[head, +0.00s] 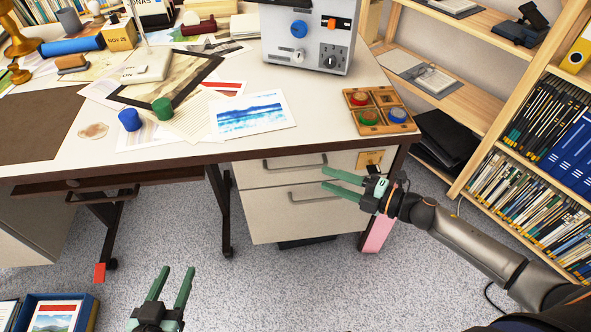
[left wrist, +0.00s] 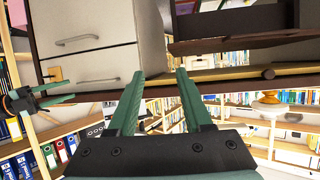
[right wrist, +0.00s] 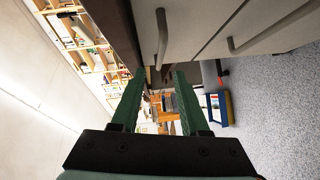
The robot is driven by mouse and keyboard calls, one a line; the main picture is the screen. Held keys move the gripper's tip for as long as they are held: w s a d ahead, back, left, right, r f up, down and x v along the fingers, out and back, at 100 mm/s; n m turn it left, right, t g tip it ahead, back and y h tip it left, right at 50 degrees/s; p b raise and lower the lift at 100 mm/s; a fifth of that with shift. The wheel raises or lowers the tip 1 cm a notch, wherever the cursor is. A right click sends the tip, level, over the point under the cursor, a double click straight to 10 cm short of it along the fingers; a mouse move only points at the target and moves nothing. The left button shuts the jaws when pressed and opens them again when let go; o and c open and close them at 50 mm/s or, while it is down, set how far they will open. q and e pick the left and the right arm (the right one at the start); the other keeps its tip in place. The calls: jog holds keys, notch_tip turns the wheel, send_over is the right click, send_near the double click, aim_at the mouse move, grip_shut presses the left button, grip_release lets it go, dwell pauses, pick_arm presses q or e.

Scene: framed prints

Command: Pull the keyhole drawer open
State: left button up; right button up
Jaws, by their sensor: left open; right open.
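The keyhole drawer (head: 250,174) is the upper pale drawer under the desk's right side. It looks shut, with a brass plate (head: 369,160) at its right end and a dark bar handle (head: 294,163). My right gripper (head: 325,180) is open and empty in front of this drawer, near the handle's right end. In the right wrist view, the handle (right wrist: 161,40) lies just beyond the fingertips, apart from them. The left wrist view shows the drawer handle (left wrist: 95,82) too. My left gripper (head: 178,268) is open and empty, low over the carpet.
The lower drawer (head: 270,220) has its own handle (head: 315,199) and looks shut. The desk edge (head: 150,163) overhangs the drawers. A shelf of books (head: 520,210) stands at right. Carpet in front is clear; a blue box (head: 50,312) with prints sits at bottom left.

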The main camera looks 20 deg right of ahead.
aim_at(298, 169)
jog(key=b+x, duration=0.1)
jog(key=x, duration=0.7)
jog(key=shift+w+a+f, duration=0.15)
jog(key=shift+w+a, duration=0.05)
jog(key=shift+w, duration=0.1)
jog(key=shift+w+a, duration=0.3)
pick_arm(q)
notch_tip(298, 169, up, 7)
jog(key=w+m+t+h, duration=0.1)
jog(key=w+t, duration=0.1)
jog(key=t, duration=0.1)
jog(key=shift+w+r, duration=0.15)
jog(key=shift+w, duration=0.1)
pick_arm(e)
grip_shut()
